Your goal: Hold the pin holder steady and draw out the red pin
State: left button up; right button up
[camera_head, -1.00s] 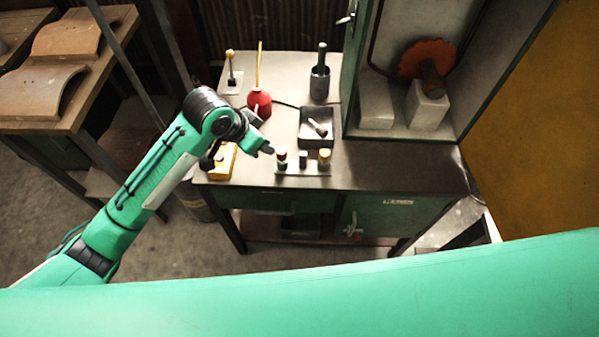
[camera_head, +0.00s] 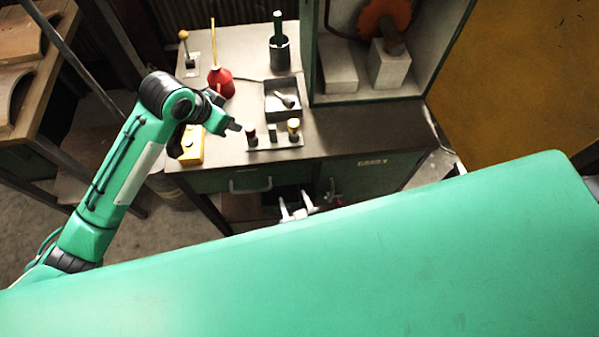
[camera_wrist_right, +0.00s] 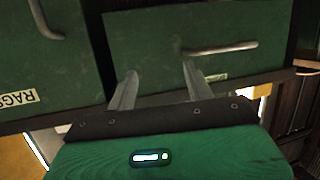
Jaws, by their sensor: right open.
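The pin holder (camera_head: 274,146) is a low plate near the front edge of the bench top. The red pin (camera_head: 251,131) stands upright at its left end, with a dark socket below its red top. A yellow-topped pin (camera_head: 294,125) stands at the right end, and a small grey block is between them. My left gripper (camera_head: 236,127) is just left of the red pin; contact and its jaw opening cannot be made out. My right gripper (camera_head: 298,205) is open and empty, lower than the bench top in front of the cabinet. Its spread fingers (camera_wrist_right: 160,88) face green drawer fronts in the right wrist view.
A dark tray (camera_head: 283,98), a red oil can (camera_head: 221,82) and a yellow box (camera_head: 190,146) are on the bench. A machine housing stands at back right. Drawer handles (camera_wrist_right: 220,48) project near my right fingers. The bench right of the holder is clear.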

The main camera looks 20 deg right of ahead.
aim_at(295, 138)
notch_tip(295, 138, up, 13)
jog(key=w+d+m+t+h, duration=0.1)
jog(key=w+d+m+h, duration=0.1)
jog(key=w+m+h, duration=0.15)
jog(key=shift+n, duration=0.35)
jog(key=x, duration=1.2)
jog(key=shift+w+d, duration=0.15)
jog(key=shift+w, duration=0.15)
